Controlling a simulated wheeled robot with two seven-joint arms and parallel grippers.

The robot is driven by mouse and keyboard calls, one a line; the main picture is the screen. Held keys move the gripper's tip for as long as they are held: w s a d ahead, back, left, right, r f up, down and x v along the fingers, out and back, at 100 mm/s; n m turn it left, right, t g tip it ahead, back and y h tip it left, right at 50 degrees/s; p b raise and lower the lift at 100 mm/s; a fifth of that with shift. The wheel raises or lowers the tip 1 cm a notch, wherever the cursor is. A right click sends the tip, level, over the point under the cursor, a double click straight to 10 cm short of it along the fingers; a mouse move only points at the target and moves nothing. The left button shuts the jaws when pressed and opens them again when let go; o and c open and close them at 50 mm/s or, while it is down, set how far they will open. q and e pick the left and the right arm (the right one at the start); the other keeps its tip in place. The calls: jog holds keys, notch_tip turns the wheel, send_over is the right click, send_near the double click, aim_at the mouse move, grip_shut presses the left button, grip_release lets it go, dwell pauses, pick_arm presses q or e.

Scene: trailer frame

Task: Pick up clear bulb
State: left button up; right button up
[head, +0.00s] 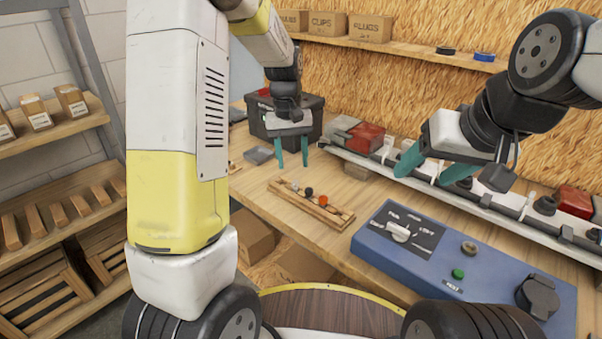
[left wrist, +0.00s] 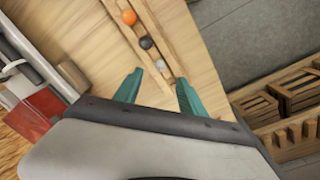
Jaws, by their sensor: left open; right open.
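The clear bulb (head: 296,187) is a small pale bulb at the far left end of a row in a narrow wooden rack (head: 337,222) on the bench. Beside it in the row are a dark bulb (head: 309,192) and an orange bulb (head: 324,201). In the left wrist view the clear bulb (left wrist: 161,65) is the one closest to my fingers. My left gripper (head: 291,165) is open and empty, above the bench behind the rack; its teal fingers (left wrist: 159,76) show apart in the wrist view. My right gripper (head: 421,178) is open and empty near the light bar at the right.
A blue tester box (head: 400,262) with a dial and green button stands right of the rack. A long light bar (head: 480,196) with red lamps runs along the back. A black case (head: 262,122) and a small grey tray (head: 259,155) stand behind. Bare bench lies around the rack.

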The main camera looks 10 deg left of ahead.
aim_at(295, 186)
pick_arm(q)
jog(key=f, duration=0.7)
jog(key=shift+d, duration=0.25)
jog(key=c, duration=0.9)
